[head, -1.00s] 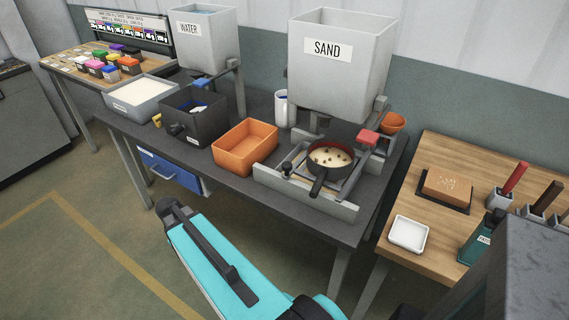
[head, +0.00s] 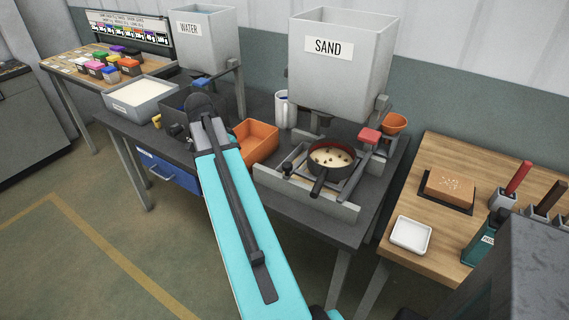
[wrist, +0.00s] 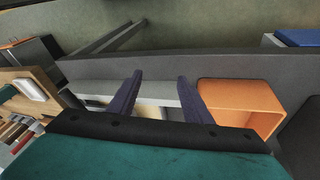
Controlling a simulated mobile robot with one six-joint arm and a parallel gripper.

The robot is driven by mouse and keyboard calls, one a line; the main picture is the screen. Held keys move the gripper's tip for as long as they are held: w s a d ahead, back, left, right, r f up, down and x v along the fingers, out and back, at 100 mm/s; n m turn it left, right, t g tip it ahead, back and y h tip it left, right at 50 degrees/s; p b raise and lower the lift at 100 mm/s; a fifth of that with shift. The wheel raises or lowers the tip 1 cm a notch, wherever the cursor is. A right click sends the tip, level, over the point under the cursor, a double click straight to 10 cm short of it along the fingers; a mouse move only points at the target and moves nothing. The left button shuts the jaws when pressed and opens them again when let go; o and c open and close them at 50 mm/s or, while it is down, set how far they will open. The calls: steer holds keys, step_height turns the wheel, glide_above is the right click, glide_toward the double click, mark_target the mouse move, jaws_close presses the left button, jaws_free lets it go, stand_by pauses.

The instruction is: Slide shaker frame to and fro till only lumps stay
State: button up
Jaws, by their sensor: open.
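The shaker frame (head: 347,203) sits on the dark table under the sand hopper, with a light metal rail along its front. A dark round sieve pan (head: 318,184) with a handle toward the front rests in it. Several brown lumps lie on pale sand (head: 331,158) inside the pan. My gripper (wrist: 157,95) is open and empty in the wrist view, its two dark fingers apart, with the pale rail behind them and the orange bin to the right. In the head view my arm hides the gripper's fingers.
An orange bin (head: 262,143) stands left of the shaker frame. The sand hopper (head: 343,75) and its red-topped lever (head: 369,136) stand over the frame. A white tub (head: 140,103) and a water hopper (head: 207,48) stand further left. A wooden table (head: 455,226) is at right.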

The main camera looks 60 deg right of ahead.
mark_target(287, 164)
steer(key=s+d+r+m, duration=0.3)
steer(key=r, duration=0.4)
steer(key=s+d+r+m, duration=0.3)
steer(key=s+r, duration=0.1)
steer(key=r, duration=0.2)
steer(key=shift+s+d+r+h+b, duration=0.2)
steer(key=shift+r+h+b, duration=0.1)
steer(key=shift+r+b, duration=0.1)
steer(key=shift+f, duration=0.15)
steer(key=shift+p+x, duration=1.1)
steer(key=shift+x, duration=5.65)
steer(key=shift+s, duration=0.15)
steer(key=shift+c, duration=0.4)
jaws_close()
